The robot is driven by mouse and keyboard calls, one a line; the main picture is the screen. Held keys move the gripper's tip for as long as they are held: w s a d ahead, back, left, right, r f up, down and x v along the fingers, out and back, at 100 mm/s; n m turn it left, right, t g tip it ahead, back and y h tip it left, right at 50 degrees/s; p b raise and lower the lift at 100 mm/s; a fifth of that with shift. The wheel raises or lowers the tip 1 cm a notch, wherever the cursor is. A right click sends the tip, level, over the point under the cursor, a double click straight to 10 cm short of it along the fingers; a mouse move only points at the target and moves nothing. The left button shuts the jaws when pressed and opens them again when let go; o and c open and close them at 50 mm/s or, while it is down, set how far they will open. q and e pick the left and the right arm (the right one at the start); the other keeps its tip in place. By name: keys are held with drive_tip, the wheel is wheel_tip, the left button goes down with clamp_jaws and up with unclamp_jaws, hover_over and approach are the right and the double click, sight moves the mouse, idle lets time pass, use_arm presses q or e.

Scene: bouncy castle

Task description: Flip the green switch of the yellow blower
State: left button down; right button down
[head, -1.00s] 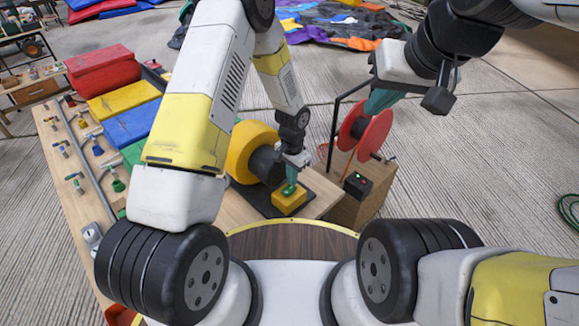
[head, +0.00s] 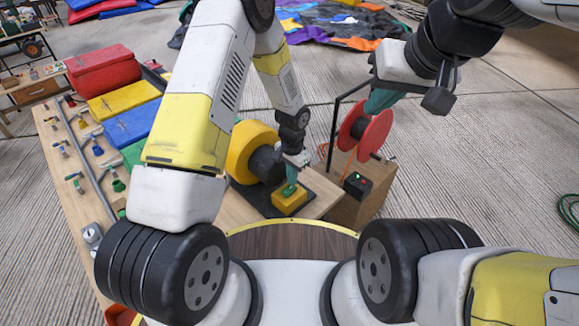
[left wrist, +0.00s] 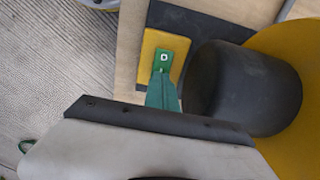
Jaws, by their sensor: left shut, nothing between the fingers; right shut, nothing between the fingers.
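The yellow blower (head: 245,150) with its dark motor (head: 266,165) stands on a black base at the table's near end. Its yellow switch box (head: 284,205) sits beside the motor. My left gripper (head: 290,188) is shut and empty, its green fingertips at the top of the box. In the left wrist view, the box (left wrist: 150,46) and motor (left wrist: 245,88) show close up. The green fingers overlap a green patch with a small white square on the box; I cannot separate switch from fingertip clearly. My right gripper (head: 377,102) is shut and empty near a red reel.
The red reel (head: 376,130) stands on a wooden box (head: 350,205) with a small black control box (head: 357,185) showing lights. Red, yellow (head: 122,97) and blue blocks and a tool rail fill the table's left. Open floor lies to the right.

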use_arm(q)
drive_tip(key=shift+f, duration=0.95)
idle(0.9)
drive_tip(key=shift+r, duration=3.55)
drive_tip(key=s+a+r+n+t, duration=0.1)
drive_tip(key=s+a+r, duration=0.15)
drive_tip(key=r, duration=0.55)
drive_tip(key=s+a+r+n+t+h, duration=0.1)
drive_tip(key=a+r+n, duration=0.15)
drive_tip(key=r, duration=0.55)
drive_tip(key=s+a+r+n+t, duration=0.1)
drive_tip(key=a+r, duration=0.3)
drive_tip(key=r, duration=0.4)
drive_tip(key=s+a+r+n+t, duration=0.1)
drive_tip(key=s+a+r+n, duration=0.1)
drive_tip(key=s+r, duration=0.4)
drive_tip(key=s+a+r+n+t+h, duration=0.1)
drive_tip(key=s+a+r+n+t, duration=0.1)
drive_tip(key=s+r, duration=0.4)
drive_tip(key=shift+s+a, duration=0.6)
drive_tip(key=shift+s, duration=1.75)
